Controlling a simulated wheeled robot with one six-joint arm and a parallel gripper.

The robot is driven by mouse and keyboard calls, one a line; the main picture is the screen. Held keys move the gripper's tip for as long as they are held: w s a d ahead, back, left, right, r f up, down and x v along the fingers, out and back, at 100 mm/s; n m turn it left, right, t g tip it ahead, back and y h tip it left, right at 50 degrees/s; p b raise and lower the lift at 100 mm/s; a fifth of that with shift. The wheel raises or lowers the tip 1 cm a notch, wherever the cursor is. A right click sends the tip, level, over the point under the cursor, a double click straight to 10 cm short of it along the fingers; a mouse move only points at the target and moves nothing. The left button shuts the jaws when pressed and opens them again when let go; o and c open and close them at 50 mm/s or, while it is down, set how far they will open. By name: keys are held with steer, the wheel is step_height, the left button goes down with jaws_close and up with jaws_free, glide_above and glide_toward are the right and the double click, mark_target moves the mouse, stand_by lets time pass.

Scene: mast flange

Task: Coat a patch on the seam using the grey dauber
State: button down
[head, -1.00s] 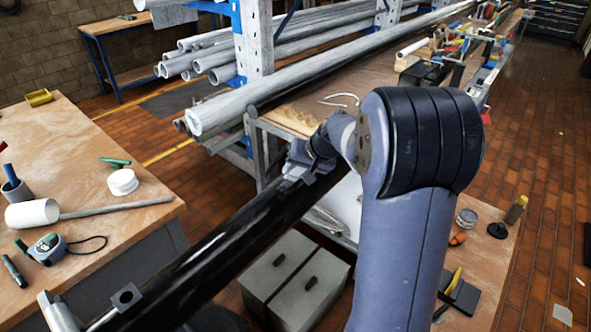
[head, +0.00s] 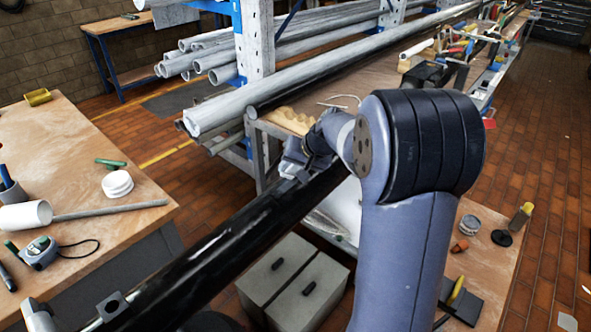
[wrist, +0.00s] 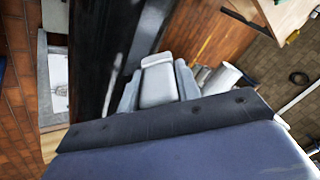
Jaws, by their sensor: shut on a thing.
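A long black mast tube (head: 215,245) runs diagonally from the lower left to the middle of the head view. It also fills the upper left of the wrist view (wrist: 92,45), with a pale glossy streak beside it. My gripper (head: 293,163) is at the tube's upper end, small and partly hidden by my arm. In the wrist view my gripper (wrist: 158,92) is shut on a light grey block, seemingly the grey dauber (wrist: 159,82), between its fingers. The dauber is close beside the tube; contact cannot be told. I cannot make out the seam or any coated patch.
A wooden bench (head: 130,210) at left holds a white roll, a tape measure (head: 40,252) and a white tub. Pale pipes (head: 300,85) lie on a rack behind. Small tins and a bottle (head: 521,215) are at right.

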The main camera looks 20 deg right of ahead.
mark_target(294, 176)
steer(key=r, duration=0.2)
steer(key=r+p, duration=0.1)
steer(key=shift+s+d+r, duration=0.15)
steer(key=shift+s, duration=0.1)
steer(key=shift+w+r+p, duration=0.15)
steer(key=shift+r+p, duration=0.4)
steer(key=shift+r, duration=0.1)
steer(key=shift+r+p, duration=1.15)
steer(key=shift+r, duration=0.65)
